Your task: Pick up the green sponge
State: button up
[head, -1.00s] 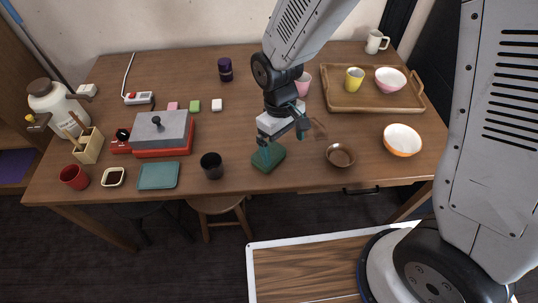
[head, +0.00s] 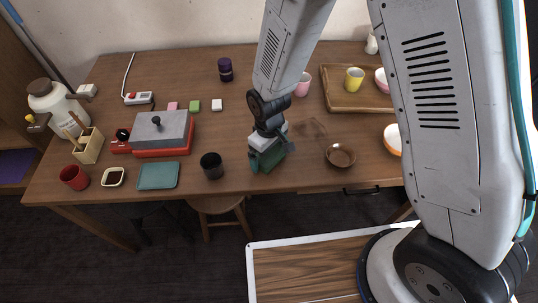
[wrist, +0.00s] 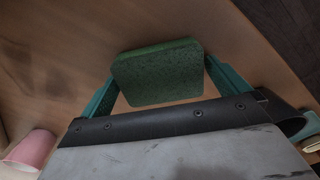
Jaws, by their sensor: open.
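The green sponge (wrist: 158,75) lies on the wooden table near its front edge. In the wrist view it sits between the two teal fingers of my gripper (wrist: 160,85), with a narrow gap showing at the right finger; at the left finger the gap is hard to tell. In the head view my gripper (head: 268,158) is low over the sponge (head: 272,161) and hides much of it. My gripper is open, with its fingers on either side of the sponge.
A dark cup (head: 211,166) stands left of the sponge and a brown bowl (head: 340,155) stands to the right. A teal tray (head: 158,176) lies further left. A pink cup (head: 303,84) stands behind my gripper. The table's front edge is close.

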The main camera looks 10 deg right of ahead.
jog(key=c, duration=0.9)
jog(key=shift+o, duration=0.2)
